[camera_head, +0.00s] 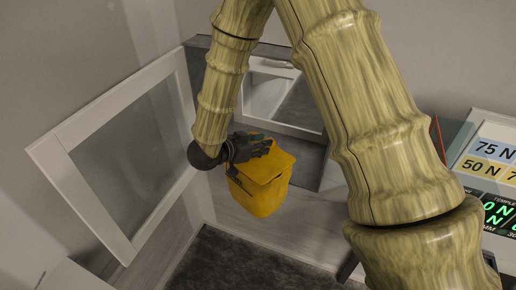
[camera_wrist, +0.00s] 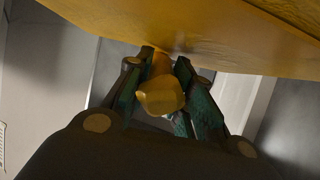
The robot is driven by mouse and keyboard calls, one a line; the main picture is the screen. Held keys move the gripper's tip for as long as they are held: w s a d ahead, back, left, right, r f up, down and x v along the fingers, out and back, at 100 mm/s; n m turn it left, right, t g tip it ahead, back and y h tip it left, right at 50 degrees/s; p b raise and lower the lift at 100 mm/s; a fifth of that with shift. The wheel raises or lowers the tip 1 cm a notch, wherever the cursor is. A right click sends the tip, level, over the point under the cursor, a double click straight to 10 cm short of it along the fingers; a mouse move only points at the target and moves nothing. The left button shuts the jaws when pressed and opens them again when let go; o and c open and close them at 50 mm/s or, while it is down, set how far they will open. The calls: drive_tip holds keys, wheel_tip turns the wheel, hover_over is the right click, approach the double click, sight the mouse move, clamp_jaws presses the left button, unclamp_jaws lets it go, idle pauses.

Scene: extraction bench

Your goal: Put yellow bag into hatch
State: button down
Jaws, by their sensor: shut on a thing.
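The yellow bag (camera_head: 262,186) hangs from my gripper (camera_head: 250,147) in the middle of the head view, in front of a white-framed opening. In the wrist view my gripper (camera_wrist: 164,72) has its two fingers close on either side of a yellow rounded part of the bag. The bag's body (camera_wrist: 220,35) fills the top of that view. My gripper is shut on the bag. A glass door in a white frame (camera_head: 77,130) stands swung open at the left. The opening with a white frame (camera_head: 283,126), which looks like the hatch, is partly hidden by my arm.
Signs with force readings (camera_head: 490,160) and a green-lit display (camera_head: 497,215) are at the right. A thin red edge (camera_head: 437,138) shows beside my arm. Dark floor (camera_head: 245,262) is visible below the bag. Grey walls are behind.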

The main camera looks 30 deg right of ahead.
drive_tip(key=w+d+f+b, duration=0.1)
drive_tip(key=w+d+f, duration=0.1)
drive_tip(key=w+d, duration=1.5)
drive_tip(key=shift+d, duration=1.5)
idle(1.4)
drive_tip(key=shift+f, duration=0.35)
idle(0.6)
drive_tip(key=shift+s+f, duration=0.1)
drive_tip(key=shift+f, duration=0.1)
idle(0.4)
drive_tip(key=c, duration=1.2)
unclamp_jaws()
drive_tip(key=shift+o, duration=0.2)
drive_tip(key=shift+f, duration=0.15)
